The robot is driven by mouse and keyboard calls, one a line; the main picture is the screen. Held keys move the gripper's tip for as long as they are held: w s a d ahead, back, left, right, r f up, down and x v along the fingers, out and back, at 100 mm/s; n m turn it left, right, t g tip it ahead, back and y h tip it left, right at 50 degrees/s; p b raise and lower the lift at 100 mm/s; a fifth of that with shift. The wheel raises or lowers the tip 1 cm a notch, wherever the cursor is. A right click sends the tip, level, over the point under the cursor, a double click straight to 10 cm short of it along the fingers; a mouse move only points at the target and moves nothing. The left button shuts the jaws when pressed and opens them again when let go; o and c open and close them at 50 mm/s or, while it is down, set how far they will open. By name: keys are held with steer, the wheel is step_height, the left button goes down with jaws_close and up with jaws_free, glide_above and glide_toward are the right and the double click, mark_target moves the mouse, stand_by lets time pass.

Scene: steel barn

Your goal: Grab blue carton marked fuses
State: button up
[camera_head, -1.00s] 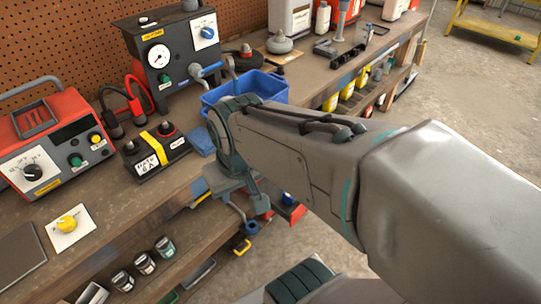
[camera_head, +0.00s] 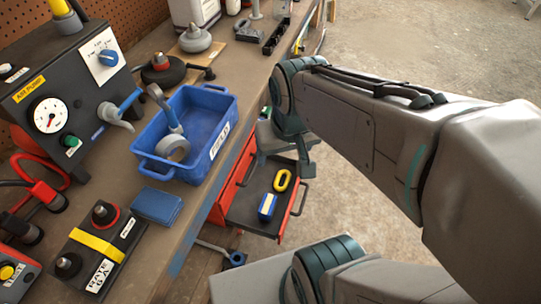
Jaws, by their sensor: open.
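A small blue carton (camera_head: 268,205) with a pale label and a yellow part lies in an open red drawer (camera_head: 240,217) below the bench edge; its lettering is too small to read. A plain blue box (camera_head: 157,205) lies on the bench, with no marking that I can make out. My gripper (camera_head: 290,150) hangs at the end of my arm, above and beyond the drawer's far end. It is open, partly hidden by my wrist, and apart from the carton.
A yellow ring-shaped thing (camera_head: 283,180) shares the drawer. A blue bin (camera_head: 190,125) with a grey hooked tool stands on the bench above it. A gauge box (camera_head: 62,95) and a battery (camera_head: 95,245) stand at left. The floor at right is clear.

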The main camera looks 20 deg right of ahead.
steer(key=w+f+m+g+b, duration=0.15)
steer(key=w+f+b, duration=0.3)
steer(key=f, duration=0.45)
steer(key=w+f+m+b, duration=0.25)
steer(key=f+b, duration=0.35)
steer(key=f, duration=0.3)
steer(key=w+f+m+g+b, duration=0.1)
steer(key=w+f+b, duration=0.4)
steer(key=f, duration=0.4)
steer(key=m+b, duration=0.2)
steer(key=b, duration=0.2)
glide_above(267, 204)
step_height(267, 204, down, 9)
step_height(267, 204, down, 8)
steer(key=shift+w+d+f+b, duration=0.1)
steer(key=shift+w+d+b, duration=0.05)
steer(key=shift+b, duration=0.85)
steer(key=shift+f+b, duration=1.05)
steer(key=shift+f, duration=1.9)
steer(key=c, duration=1.1)
